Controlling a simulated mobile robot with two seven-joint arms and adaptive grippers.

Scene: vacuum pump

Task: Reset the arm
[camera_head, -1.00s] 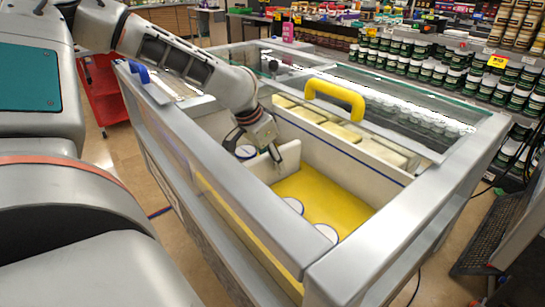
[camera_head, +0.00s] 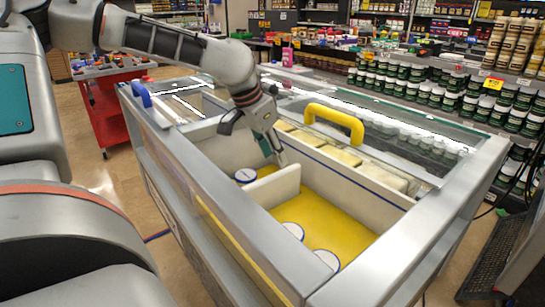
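My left arm comes in from the upper left and reaches over a grey chest freezer (camera_head: 225,235) with an open top section. My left gripper (camera_head: 275,152) points down over the bin, above and behind a low white divider (camera_head: 274,187). Nothing is clearly seen held in it; its fingertips are small and partly overlap, so I cannot tell their spacing. Round white lids with blue rims, one near the gripper (camera_head: 245,175) and two at the front (camera_head: 325,259), sit in the bin around the yellow floor (camera_head: 335,225). My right gripper is not in view.
A glass lid with a yellow handle (camera_head: 335,117) covers the right part, and a blue handle (camera_head: 141,94) is at the far left. A red cart (camera_head: 105,107) stands behind left. Shelves of jars (camera_head: 435,95) line the right. The freezer walls surround the gripper.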

